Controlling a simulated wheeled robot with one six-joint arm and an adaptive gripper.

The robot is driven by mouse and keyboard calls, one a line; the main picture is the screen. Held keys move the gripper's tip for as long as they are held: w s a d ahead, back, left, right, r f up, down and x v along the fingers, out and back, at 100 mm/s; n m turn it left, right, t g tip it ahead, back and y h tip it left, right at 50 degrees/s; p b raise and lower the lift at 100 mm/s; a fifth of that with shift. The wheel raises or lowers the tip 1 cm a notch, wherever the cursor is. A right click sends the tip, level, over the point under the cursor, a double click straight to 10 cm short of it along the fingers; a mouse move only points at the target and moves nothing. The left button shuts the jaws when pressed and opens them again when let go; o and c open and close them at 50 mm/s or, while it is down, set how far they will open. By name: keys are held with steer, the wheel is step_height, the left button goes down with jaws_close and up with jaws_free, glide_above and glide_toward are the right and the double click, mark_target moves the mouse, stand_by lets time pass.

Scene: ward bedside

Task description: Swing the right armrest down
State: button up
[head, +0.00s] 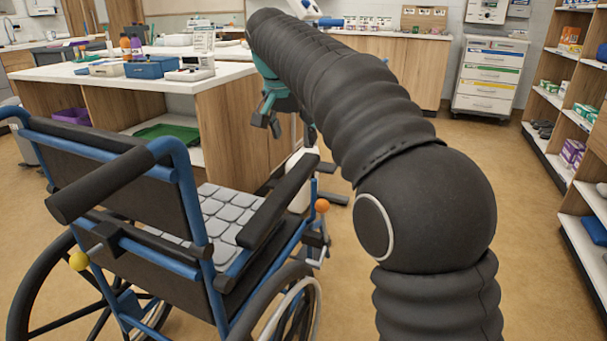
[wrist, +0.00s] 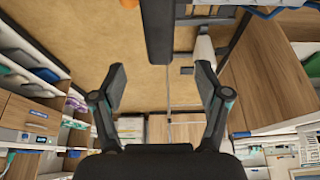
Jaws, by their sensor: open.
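The wheelchair (head: 130,150) is seen from behind in the head view, with a blue frame and dark backrest. Its right armrest (head: 278,202) is a long dark pad running forward beside the seat, above a blue side rail. I cannot tell whether it is fully down. My gripper (head: 268,122) is beyond the pad's front end, partly hidden behind my arm. In the wrist view my gripper (wrist: 160,85) is open and empty. A dark bar, apparently the armrest (wrist: 158,30), enters from the top and ends between and above the fingertips, apart from both.
An orange ball (head: 322,206) sits near the chair's front right, and a yellow ball (head: 78,261) at its rear. A wooden-sided counter (head: 230,125) stands beyond the chair. Shelves (head: 585,200) line the right. Floor is clear between chair and shelves (head: 530,260).

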mark_target(302, 165)
steer(key=b+x, duration=0.2)
steer(key=x, duration=1.1)
steer(key=shift+d+f, duration=0.1)
